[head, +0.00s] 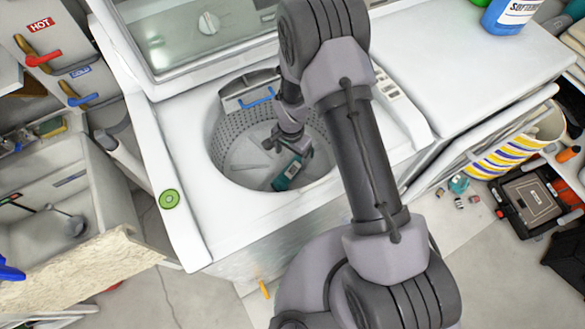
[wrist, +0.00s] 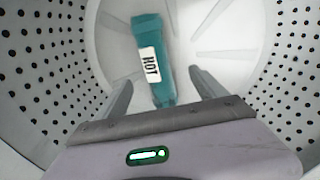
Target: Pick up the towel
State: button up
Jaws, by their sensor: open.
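A teal towel-like item (head: 288,172) with a white label lies at the bottom of the washing machine drum (head: 234,165). My gripper (head: 288,145) reaches down into the drum, just above the item. In the wrist view my gripper (wrist: 160,90) is open, with one finger on each side of the item's near end. The fingers appear apart from it. I cannot tell how far above the item they are.
The perforated drum wall (wrist: 45,65) surrounds my gripper closely. The washer's raised lid (head: 190,35) stands behind the opening. A sink (head: 60,215) is at the left, a white machine top (head: 470,50) at the right. A green round object (head: 169,199) lies on the washer's left rim.

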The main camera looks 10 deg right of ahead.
aim_at(293, 165)
notch_tip(293, 165, down, 7)
jog(key=shift+d+r+b, duration=0.15)
jog(key=shift+b, duration=1.1)
jog(key=shift+s+r, duration=0.1)
jog(key=shift+c, duration=0.7)
jog(key=c, duration=1.6)
